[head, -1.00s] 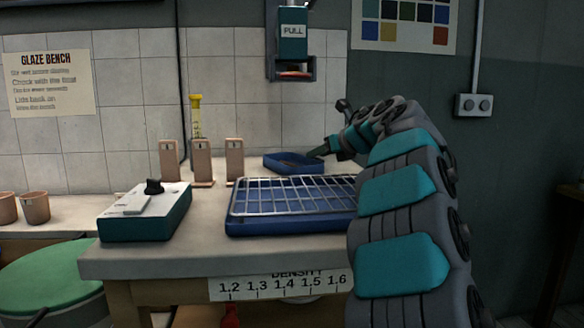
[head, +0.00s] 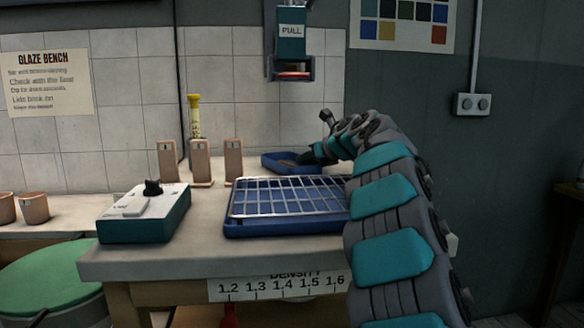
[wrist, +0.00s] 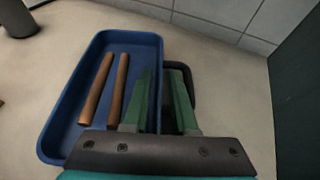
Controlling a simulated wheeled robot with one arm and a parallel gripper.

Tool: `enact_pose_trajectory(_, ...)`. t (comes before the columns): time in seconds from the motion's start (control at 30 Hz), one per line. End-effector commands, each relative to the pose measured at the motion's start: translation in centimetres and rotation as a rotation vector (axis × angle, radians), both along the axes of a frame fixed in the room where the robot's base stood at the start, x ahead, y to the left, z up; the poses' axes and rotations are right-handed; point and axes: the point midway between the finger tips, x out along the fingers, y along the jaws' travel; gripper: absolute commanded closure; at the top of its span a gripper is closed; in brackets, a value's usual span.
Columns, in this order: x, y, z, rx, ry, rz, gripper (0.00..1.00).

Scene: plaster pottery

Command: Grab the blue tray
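The small blue tray (head: 272,161) sits at the back of the bench, with its right end partly hidden by my arm. In the wrist view the blue tray (wrist: 70,122) holds two brown sticks (wrist: 107,88) lying side by side. My gripper (wrist: 165,92) has green fingers set apart, with a gap between them. The left finger is over the tray's inside and the right finger is outside, so they straddle its right wall. I cannot tell whether either finger touches the wall. In the head view my gripper (head: 308,157) is at the tray's right end.
A larger blue basin (head: 270,229) with a wire rack (head: 290,197) stands in front. A teal scale-like box (head: 145,212) and several upright tan tiles (head: 202,162) stand to the left. A dark shape (wrist: 188,75) lies beside the tray. A wall dispenser (head: 292,40) hangs above.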

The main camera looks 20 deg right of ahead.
Motion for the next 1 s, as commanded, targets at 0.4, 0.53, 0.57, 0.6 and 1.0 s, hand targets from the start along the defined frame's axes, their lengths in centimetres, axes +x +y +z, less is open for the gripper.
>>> enact_pose_trajectory(0.4, -0.01, 0.00, 0.01, 0.000, 0.000, 0.000, 1.00)
enact_pose_trajectory(0.53, -0.01, 0.00, 0.01, 0.000, 0.000, 0.000, 1.00)
enact_pose_trajectory(0.57, -0.01, 0.00, 0.01, 0.000, 0.000, 0.000, 1.00)
enact_pose_trajectory(0.6, -0.01, 0.00, 0.01, 0.000, 0.000, 0.000, 1.00)
enact_pose_trajectory(1.0, -0.01, 0.00, 0.01, 0.000, 0.000, 0.000, 1.00)
